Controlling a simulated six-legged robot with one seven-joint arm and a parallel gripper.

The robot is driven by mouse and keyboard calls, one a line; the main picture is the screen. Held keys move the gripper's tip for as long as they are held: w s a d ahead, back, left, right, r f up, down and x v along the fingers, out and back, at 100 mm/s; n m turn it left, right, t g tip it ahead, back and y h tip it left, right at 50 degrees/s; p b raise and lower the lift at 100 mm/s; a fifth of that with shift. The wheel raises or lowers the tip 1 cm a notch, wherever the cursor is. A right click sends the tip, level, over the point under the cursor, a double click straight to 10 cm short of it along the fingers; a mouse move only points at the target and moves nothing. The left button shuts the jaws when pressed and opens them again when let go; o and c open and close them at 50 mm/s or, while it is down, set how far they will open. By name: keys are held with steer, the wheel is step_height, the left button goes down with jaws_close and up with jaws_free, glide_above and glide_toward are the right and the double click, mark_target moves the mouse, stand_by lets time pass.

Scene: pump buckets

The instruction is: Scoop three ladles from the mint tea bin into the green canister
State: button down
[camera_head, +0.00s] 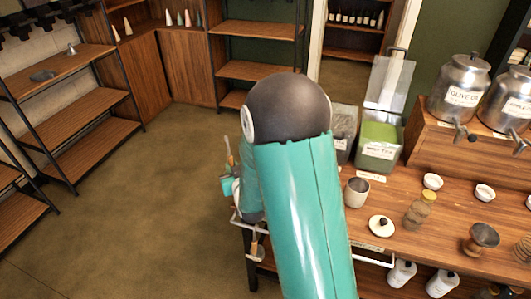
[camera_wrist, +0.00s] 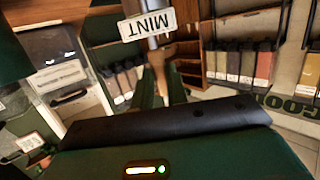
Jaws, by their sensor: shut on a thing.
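In the head view, the mint tea bin (camera_head: 379,146) stands on the counter, clear-walled and full of green leaves, with its clear lid (camera_head: 389,82) raised. In the wrist view, my gripper (camera_wrist: 158,92) is shut on the wooden handle of a ladle (camera_wrist: 157,60). A white tag reading "MINT", upside down, hangs by the ladle's grey upper part. The ladle's bowl does not show clearly. In the head view my teal arm hides most of my gripper. I cannot pick out a green canister; an open grey metal canister (camera_head: 357,191) stands in front of the bins.
A white lid with a black knob (camera_head: 381,225), a small jar (camera_head: 419,210) and small white bowls (camera_head: 433,181) are on the counter. Metal dispensers (camera_head: 461,90) stand at the right. A wire rack (camera_head: 257,233) is at the counter's left edge. Open floor (camera_head: 150,190) lies left.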

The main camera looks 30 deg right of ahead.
steer(key=s+d+r+m, duration=0.3)
steer(key=s+d+r, duration=0.1)
steer(key=d, duration=0.3)
steer(key=s+d+r+m+h, duration=0.1)
steer(key=s+d+r+m, duration=0.2)
steer(key=d, duration=0.4)
steer(key=shift+s+r, duration=0.35)
steer(key=shift+s, duration=0.3)
steer(key=shift+d, duration=0.15)
steer(key=s+d+f+m+t+y, duration=0.1)
steer(key=s+d+f+m+t, duration=0.2)
steer(key=d+f+m, duration=0.75)
steer(key=a+r+m+t, duration=0.1)
steer(key=a+r+m, duration=0.2)
steer(key=r+m, duration=0.4)
steer(key=shift+w+r+m+h, duration=0.25)
steer(key=shift+m+h, duration=0.15)
steer(key=shift+m, duration=0.85)
